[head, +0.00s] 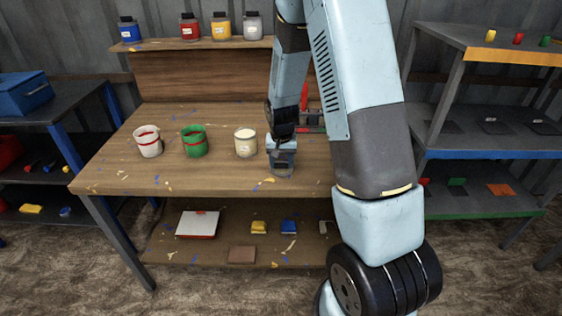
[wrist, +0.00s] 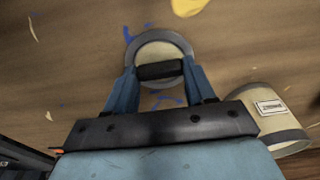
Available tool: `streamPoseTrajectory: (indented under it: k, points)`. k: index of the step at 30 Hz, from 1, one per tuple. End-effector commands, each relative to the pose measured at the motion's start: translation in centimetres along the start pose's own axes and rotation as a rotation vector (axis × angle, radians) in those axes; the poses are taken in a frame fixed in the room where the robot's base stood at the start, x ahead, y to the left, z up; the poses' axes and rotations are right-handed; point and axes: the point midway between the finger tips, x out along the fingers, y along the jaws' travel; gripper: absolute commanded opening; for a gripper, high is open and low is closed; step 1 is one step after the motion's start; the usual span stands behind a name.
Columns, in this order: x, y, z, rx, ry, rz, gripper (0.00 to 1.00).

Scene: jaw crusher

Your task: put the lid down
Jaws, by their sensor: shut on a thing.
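The lid (wrist: 160,38) is round and cream with a grey rim and a black bar handle (wrist: 160,70). It shows between the blue fingers in the wrist view, and the gripper is shut on its handle. In the head view my gripper (head: 282,160) is low over the workbench, right of a cream pot (head: 245,145). The lid is mostly hidden by the gripper there. I cannot tell whether the lid touches the bench top. The cream pot with a white label also shows at the right in the wrist view (wrist: 275,122).
A white pot (head: 148,143) and a green pot (head: 194,143) stand further left on the workbench (head: 225,180). A red rack (head: 312,116) stands behind my arm. Jars line the back shelf (head: 190,44). The bench's front left is clear apart from paint flecks.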

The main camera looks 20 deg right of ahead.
Motion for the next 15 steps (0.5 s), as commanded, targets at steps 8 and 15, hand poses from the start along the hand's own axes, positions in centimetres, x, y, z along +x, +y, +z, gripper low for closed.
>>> streamPoseTrajectory:
  k: [8,15]
  points:
    - [0.17,0.01,0.01,0.000,0.001,0.000,0.57]
    - [0.14,0.03,0.01,0.000,0.000,0.000,0.80]
